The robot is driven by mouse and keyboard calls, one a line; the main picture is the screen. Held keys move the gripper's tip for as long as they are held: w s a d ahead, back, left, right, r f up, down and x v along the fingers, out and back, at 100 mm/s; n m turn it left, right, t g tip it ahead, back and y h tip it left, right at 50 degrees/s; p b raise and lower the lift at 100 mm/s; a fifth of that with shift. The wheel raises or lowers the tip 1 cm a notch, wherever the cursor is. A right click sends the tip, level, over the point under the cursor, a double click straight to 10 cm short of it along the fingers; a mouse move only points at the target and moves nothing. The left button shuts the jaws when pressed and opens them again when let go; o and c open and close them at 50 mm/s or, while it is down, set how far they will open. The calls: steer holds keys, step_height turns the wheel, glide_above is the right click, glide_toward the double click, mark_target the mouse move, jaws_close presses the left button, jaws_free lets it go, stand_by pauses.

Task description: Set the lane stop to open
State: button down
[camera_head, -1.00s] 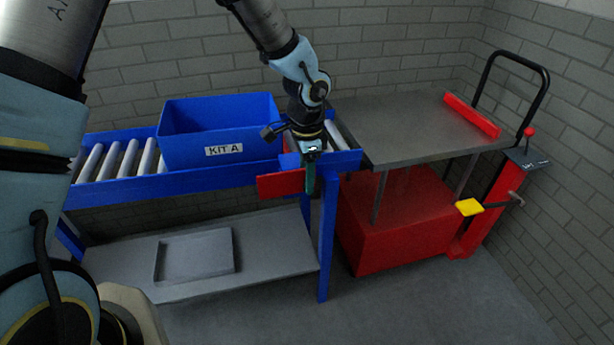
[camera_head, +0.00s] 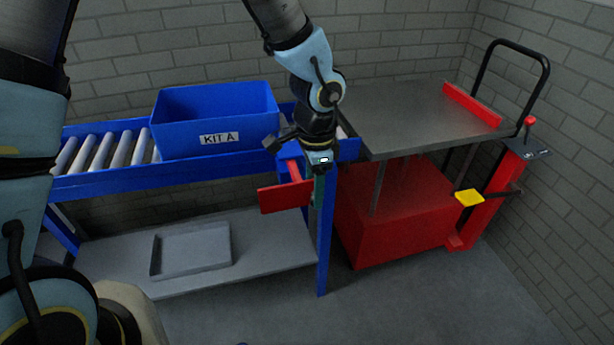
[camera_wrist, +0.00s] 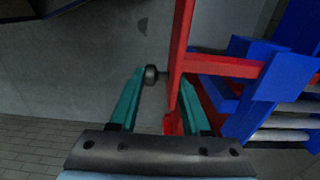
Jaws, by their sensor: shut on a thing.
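The lane stop is a red plate (camera_head: 285,197) on a short red arm, at the front right end of the blue roller lane (camera_head: 110,182). It sits out in front of the blue rail, near the lane's right leg. My gripper (camera_head: 315,190) is at the plate's right edge, pointing down, with its teal fingers partly hidden. In the wrist view the red stop (camera_wrist: 178,65) runs up by the right finger, and its arm reaches right to the blue frame. My gripper (camera_wrist: 160,105) is shut on the stop, though the exact contact is hard to see.
A blue bin labelled KIT A (camera_head: 215,125) stands on the rollers, left of my arm. A grey shelf (camera_head: 270,250) with a shallow tray (camera_head: 190,250) is below. Right of the lane is a red lift cart (camera_head: 395,215) with a grey top and a yellow pedal (camera_head: 469,197).

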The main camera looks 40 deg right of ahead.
steer(key=shift+s+a, duration=0.2)
steer(key=shift+s, duration=0.45)
steer(key=shift+s+a, duration=0.2)
steer(key=shift+s, duration=0.4)
steer(key=c, duration=0.6)
jaws_free()
steer(key=shift+o, duration=0.2)
steer(key=shift+r, duration=0.1)
step_height(320, 180, up, 11)
